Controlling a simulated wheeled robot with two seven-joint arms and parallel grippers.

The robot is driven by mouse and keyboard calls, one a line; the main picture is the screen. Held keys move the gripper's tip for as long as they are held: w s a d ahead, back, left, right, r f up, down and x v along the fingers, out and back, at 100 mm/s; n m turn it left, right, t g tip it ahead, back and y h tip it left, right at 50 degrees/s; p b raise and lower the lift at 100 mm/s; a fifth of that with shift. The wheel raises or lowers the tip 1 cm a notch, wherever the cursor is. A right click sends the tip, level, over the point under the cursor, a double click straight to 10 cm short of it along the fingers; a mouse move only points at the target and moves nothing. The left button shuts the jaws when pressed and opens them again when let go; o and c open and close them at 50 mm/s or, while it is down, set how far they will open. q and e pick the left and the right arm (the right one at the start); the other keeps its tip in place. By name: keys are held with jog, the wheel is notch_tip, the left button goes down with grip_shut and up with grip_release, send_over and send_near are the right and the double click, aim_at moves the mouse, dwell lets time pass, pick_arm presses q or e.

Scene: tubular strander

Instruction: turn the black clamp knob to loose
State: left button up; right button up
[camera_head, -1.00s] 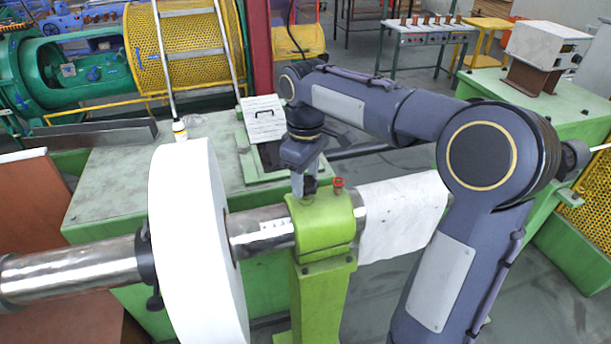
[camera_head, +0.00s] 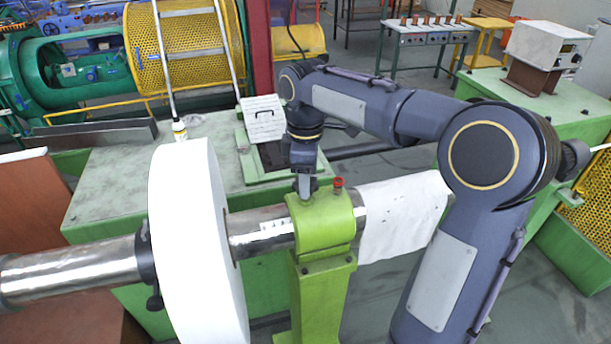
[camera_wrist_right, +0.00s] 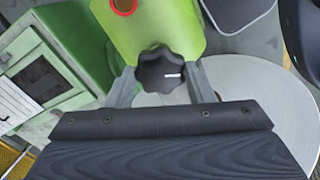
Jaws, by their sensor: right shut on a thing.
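The black clamp knob (camera_wrist_right: 161,70) is lobed and has a small pale mark on its face. It sits on the green clamp block (camera_head: 322,222), which also shows in the right wrist view (camera_wrist_right: 150,27). My right gripper (camera_wrist_right: 163,84) is shut on the knob, with one finger on each side of it. In the head view, my right gripper (camera_head: 305,188) points down at the top left of the clamp block and mostly hides the knob there. My left gripper is not in view.
A red-topped knob (camera_head: 338,183) stands close beside my gripper. A steel shaft (camera_head: 262,230) runs through the block and carries a large white disc (camera_head: 195,240) on its left. A white sheet (camera_head: 405,215) hangs on the right. A green cabinet (camera_head: 110,185) is behind.

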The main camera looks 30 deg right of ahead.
jog(key=o, duration=1)
notch_tip(320, 180, up, 8)
jog(key=shift+f+b, duration=0.1)
jog(key=shift+b, duration=0.2)
jog(key=s+a+f+m+t+y+b, duration=0.1)
jog(key=s+a+f+m+t, duration=0.1)
jog(key=s+f+m, duration=0.2)
jog(key=s+a+f+m+t+y+b, duration=0.1)
jog(key=s+a+f+m, duration=0.1)
jog(key=s+f+m, duration=0.2)
jog(key=s+a+f+m+t+y+b, duration=0.1)
jog(key=s+a+f+m+t+b, duration=0.1)
jog(key=s+f+m, duration=0.3)
jog(key=shift+s+a+f+t+y, duration=0.1)
jog(key=shift+s+a+f+y, duration=0.1)
jog(key=shift+s+f, duration=0.9)
jog(key=shift+s+a+f+t+y, duration=0.15)
jog(key=shift+s+f, duration=0.3)
jog(key=shift+s, duration=1.3)
jog(key=shift+s+a+f+t+y, duration=0.1)
jog(key=shift+s+a+f, duration=0.15)
jog(key=shift+s+f, duration=0.85)
